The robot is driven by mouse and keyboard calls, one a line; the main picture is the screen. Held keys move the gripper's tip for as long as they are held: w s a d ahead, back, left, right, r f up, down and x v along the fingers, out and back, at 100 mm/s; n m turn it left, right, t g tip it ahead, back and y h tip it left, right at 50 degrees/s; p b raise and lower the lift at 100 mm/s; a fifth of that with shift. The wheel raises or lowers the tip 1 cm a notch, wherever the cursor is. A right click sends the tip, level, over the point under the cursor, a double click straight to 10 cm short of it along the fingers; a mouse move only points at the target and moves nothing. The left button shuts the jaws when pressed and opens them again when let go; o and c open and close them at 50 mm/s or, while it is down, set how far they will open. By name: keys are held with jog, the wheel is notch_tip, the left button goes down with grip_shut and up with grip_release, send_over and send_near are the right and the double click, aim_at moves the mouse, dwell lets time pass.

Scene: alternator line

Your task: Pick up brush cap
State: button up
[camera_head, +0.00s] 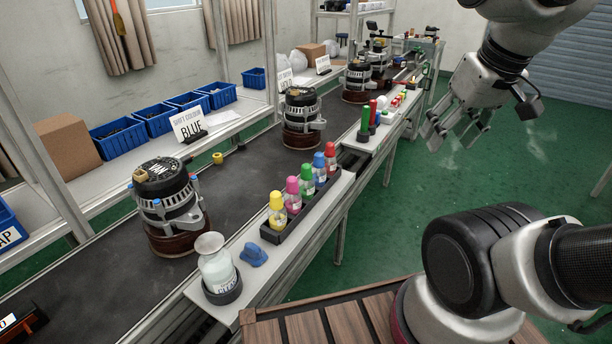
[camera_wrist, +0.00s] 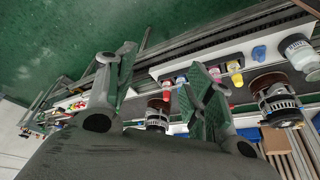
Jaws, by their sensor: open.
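No part is clearly marked as the brush cap. A small yellow, ring-like piece (camera_head: 218,158) lies on the dark conveyor behind the nearest alternator (camera_head: 167,200). A blue moulded piece (camera_head: 252,256) lies on the grey ledge beside the white bottle; it also shows in the wrist view (camera_wrist: 258,53). I cannot tell whether either is the brush cap. My gripper (camera_head: 458,136) is open and empty, high above the green floor to the right of the line. In the wrist view its fingers (camera_wrist: 163,64) are spread apart, with the line beyond them.
A black rack (camera_head: 308,207) of bottles with coloured caps stands on the ledge, near a white bottle (camera_head: 216,268) in a holder. More alternators (camera_head: 301,118) stand along the conveyor. Blue bins (camera_head: 119,139) and a BLUE sign (camera_head: 188,123) sit on the shelf behind. Air around my gripper is clear.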

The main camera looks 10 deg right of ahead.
notch_tip(320, 180, down, 3)
jog(key=w+a+n+g, duration=0.1)
jog(key=w+a+g, duration=0.1)
jog(key=w+a, duration=0.1)
jog(key=n+g, duration=0.2)
jog(key=n, duration=1)
send_over(306, 164)
jog(key=f, duration=0.9)
jog(key=shift+s+a+f, duration=0.1)
jog(key=shift+s+f, duration=0.15)
jog(key=shift+s, duration=0.15)
jog(key=shift+f, duration=0.1)
jog(key=shift+f+n, duration=0.3)
jog(key=f, duration=0.7)
jog(key=shift+w+f, duration=0.1)
jog(key=shift+w, duration=0.2)
jog(key=c, duration=0.8)
